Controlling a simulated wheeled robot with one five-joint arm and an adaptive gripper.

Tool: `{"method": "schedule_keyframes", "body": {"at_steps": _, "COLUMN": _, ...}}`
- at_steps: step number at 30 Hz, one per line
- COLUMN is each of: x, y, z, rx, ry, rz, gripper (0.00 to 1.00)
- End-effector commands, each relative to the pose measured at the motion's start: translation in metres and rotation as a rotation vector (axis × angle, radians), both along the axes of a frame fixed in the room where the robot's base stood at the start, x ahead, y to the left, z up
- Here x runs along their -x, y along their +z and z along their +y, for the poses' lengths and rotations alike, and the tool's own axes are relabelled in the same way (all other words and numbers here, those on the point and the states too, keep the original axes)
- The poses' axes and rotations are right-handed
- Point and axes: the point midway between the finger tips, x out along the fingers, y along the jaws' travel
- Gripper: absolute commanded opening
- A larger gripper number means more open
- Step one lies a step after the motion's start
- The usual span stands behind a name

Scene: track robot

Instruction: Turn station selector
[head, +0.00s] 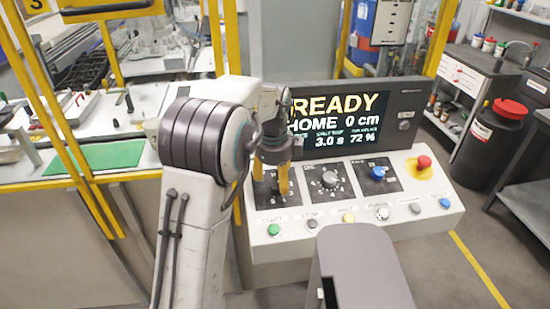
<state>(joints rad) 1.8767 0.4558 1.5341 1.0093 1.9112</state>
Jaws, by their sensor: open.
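The control console (420,222) stands ahead with three dials on black plates. The left dial plate (287,203) is mostly covered by my gripper (272,172), whose open yellow fingers point down in front of it. I cannot tell whether they touch its knob, which is hidden. The middle dial (329,180) has a grey knob and numbers around it. The right dial (379,172) has a blue knob. The labels are too small to tell which dial is the station selector. The display (340,118) reads READY, HOME 0 cm, 3.0 s and 72 %.
A row of buttons, including a green one (274,230) and a yellow one (348,218), lines the console front. A red emergency-style button (424,162) sits at the right. Yellow frame posts (232,35) and a bench with a green mat (95,158) stand left. A black bin (490,145) stands right.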

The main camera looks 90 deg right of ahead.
Motion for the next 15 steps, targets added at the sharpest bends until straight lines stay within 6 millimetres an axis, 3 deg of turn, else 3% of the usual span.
{"method": "schedule_keyframes", "body": {"at_steps": 6, "x": -0.001, "y": 0.039, "z": 0.005, "rx": 0.004, "ry": 0.000, "rz": 0.002, "gripper": 0.64}}
{"method": "schedule_keyframes", "body": {"at_steps": 15, "x": -0.003, "y": 0.079, "z": 0.010, "rx": 0.002, "ry": 0.000, "rz": 0.000, "gripper": 0.64}}
